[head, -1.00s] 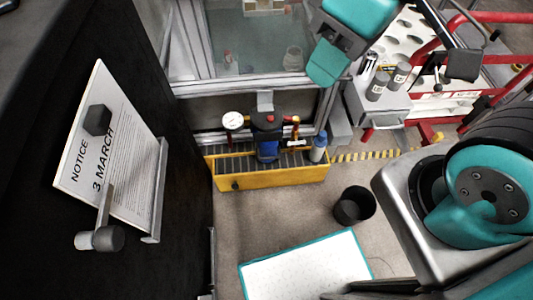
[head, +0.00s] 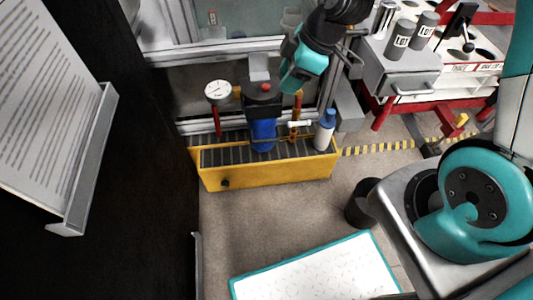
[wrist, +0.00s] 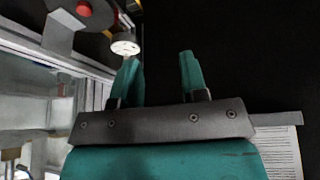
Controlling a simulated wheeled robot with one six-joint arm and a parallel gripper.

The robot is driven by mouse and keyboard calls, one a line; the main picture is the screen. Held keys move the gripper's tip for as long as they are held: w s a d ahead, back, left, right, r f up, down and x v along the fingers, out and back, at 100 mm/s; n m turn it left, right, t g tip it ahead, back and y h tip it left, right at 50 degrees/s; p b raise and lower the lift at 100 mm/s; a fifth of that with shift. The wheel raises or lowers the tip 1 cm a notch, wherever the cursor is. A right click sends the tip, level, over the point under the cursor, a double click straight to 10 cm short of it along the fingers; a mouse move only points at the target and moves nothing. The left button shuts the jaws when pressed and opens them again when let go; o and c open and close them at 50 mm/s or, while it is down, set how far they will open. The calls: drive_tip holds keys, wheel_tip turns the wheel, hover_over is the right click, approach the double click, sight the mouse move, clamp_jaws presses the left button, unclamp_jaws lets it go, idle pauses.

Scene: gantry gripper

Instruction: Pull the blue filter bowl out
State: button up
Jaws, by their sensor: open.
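The blue filter bowl (head: 263,135) hangs upright under the dark filter head (head: 262,95) with its red button, above the grated yellow trough. A round white gauge (head: 217,92) is on the left of the head. My gripper (head: 292,84) is up and to the right of the bowl, close to the head's right side and apart from the bowl. In the wrist view my gripper (wrist: 160,62) has its two teal fingers spread with nothing between them. The gauge (wrist: 125,44) and the red button (wrist: 84,8) show beyond the left finger; the blue bowl does not show there.
The yellow trough (head: 266,175) stands below the filter. A white bottle with a blue cap (head: 325,130) and a valve with a white handle (head: 298,124) are right of the bowl. A black bin (head: 361,203) and a white mat (head: 315,275) are on the floor. A dark panel is at left.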

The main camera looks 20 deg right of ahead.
sight(265, 140)
drive_tip(key=w+d+f+n+b, duration=0.25)
drive_tip(key=f+b, duration=0.25)
drive_tip(key=f, duration=0.9)
drive_tip(key=shift+t, duration=0.3)
drive_tip(key=b+x, duration=0.1)
drive_tip(key=x, duration=0.4)
drive_tip(key=d+b+x, duration=0.1)
drive_tip(key=b+x, duration=0.1)
drive_tip(key=x, duration=0.4)
drive_tip(key=b+x, duration=0.2)
drive_tip(key=x, duration=0.4)
drive_tip(key=shift+w+d+f, duration=0.15)
drive_tip(key=shift+w+d, duration=0.1)
clamp_jaws()
